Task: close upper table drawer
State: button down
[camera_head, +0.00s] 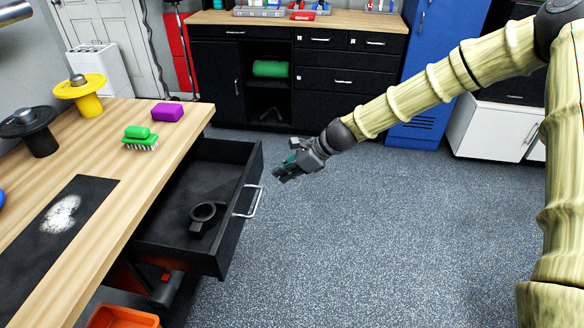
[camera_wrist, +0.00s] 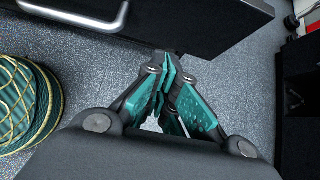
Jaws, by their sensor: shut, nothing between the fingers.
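The upper table drawer (camera_head: 240,219) is black and pulled well out from under the wooden table (camera_head: 187,125). Its silver bar handle (camera_head: 250,201) is on the front face. A dark ring-shaped object (camera_head: 203,213) lies inside the drawer. My gripper (camera_head: 278,176) is shut and empty, just to the right of the drawer front and apart from the handle. In the wrist view my gripper (camera_wrist: 167,72) has its teal-padded fingers together, with the dark drawer front (camera_wrist: 200,25) beyond them and the handle (camera_wrist: 85,14) at the upper left.
On the table are a purple block (camera_head: 167,112), a green brush (camera_head: 140,138), a yellow spool (camera_head: 83,97) and a black spool (camera_head: 35,130). An orange bin (camera_head: 122,317) is below. Floor (camera_head: 370,230) right of the drawer is clear. Black cabinets (camera_head: 217,70) stand behind.

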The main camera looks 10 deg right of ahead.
jog(key=shift+w+a+f, duration=0.15)
jog(key=shift+w+a, duration=0.1)
jog(key=shift+a, duration=0.5)
jog(key=shift+w+a+f, duration=0.1)
jog(key=shift+w+a, duration=0.1)
jog(key=shift+a, duration=0.55)
jog(key=shift+w+a+f, duration=0.15)
jog(key=shift+w+a, duration=0.1)
jog(key=shift+a, duration=0.5)
